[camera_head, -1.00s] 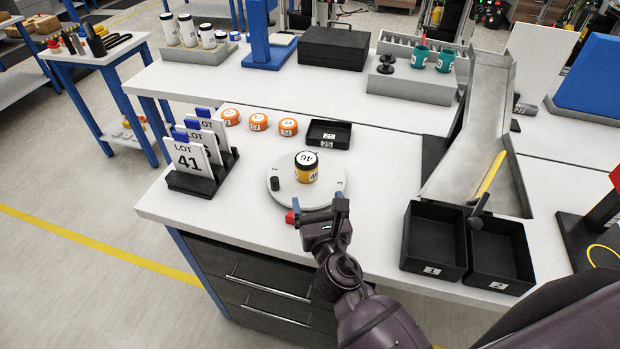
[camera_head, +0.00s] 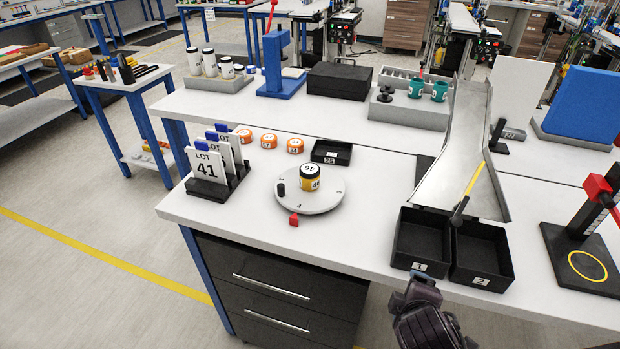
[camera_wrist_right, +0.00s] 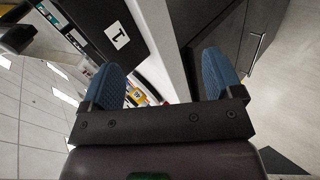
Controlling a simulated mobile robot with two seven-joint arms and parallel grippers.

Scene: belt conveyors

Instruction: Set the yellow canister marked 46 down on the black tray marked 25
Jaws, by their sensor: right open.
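The yellow canister marked 46 (camera_head: 310,178), with a black and white lid, stands upright on the round grey turntable (camera_head: 322,203). A small yellow object in the right wrist view (camera_wrist_right: 140,98) may be the same canister, but it is too small to tell. The black tray marked 25 (camera_head: 331,151) lies behind the turntable and looks empty. My right gripper (camera_head: 418,284) is in front of the table's edge, near the bin marked 1, well away from the canister. Its two blue fingers (camera_wrist_right: 168,80) are apart, with nothing between them. My left gripper is not in view.
Two black bins marked 1 (camera_head: 421,240) and 2 (camera_head: 482,253) stand at the table's front right below a metal chute (camera_head: 455,140). The LOT 41 card rack (camera_head: 212,170) is at the left. Table between turntable and bins is clear.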

